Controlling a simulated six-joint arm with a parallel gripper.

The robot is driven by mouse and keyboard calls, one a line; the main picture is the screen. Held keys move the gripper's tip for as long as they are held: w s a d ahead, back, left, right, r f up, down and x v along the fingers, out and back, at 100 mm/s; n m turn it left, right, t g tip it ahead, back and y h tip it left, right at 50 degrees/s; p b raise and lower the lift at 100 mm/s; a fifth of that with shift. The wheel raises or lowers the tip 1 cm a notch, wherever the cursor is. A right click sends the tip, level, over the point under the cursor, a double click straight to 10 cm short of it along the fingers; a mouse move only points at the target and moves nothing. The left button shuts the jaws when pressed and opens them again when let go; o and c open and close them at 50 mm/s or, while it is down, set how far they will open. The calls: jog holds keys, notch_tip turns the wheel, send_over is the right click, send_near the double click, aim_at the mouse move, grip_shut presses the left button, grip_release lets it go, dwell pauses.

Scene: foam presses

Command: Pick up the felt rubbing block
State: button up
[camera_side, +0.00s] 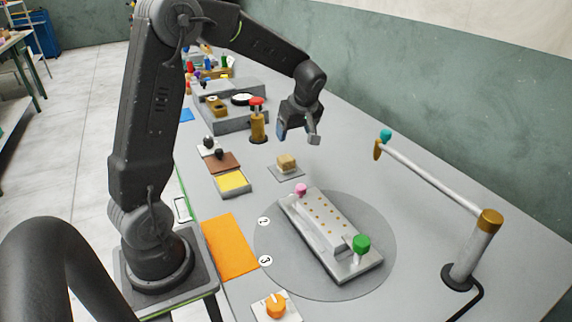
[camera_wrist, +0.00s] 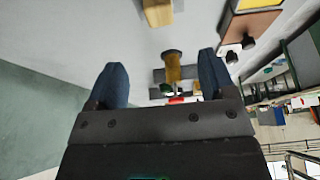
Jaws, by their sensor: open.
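A small tan block (camera_side: 287,161), which looks like the felt rubbing block, sits on a thin grey plate (camera_side: 291,176) in the middle of the bench. It also shows at the top edge of the wrist view (camera_wrist: 158,12), partly cut off. My gripper (camera_side: 298,137) is open and empty, above the bench and behind the block in the side view. In the wrist view its two blue fingers (camera_wrist: 161,75) are wide apart with nothing held between them. The block lies beyond the fingertips and touches neither.
A brass post with a red knob (camera_side: 257,122) stands close to my gripper. Yellow (camera_side: 232,181) and brown (camera_side: 224,162) pads lie left of the block. A round turntable (camera_side: 380,240) carries a metal fixture (camera_side: 333,230) in front. A post with a long arm (camera_side: 440,184) stands at right.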

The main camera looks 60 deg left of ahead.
aim_at(286, 158)
jog(key=x, duration=1.4)
jog(key=shift+w+a, duration=0.15)
jog(key=shift+a, duration=0.15)
jog(key=c, duration=1)
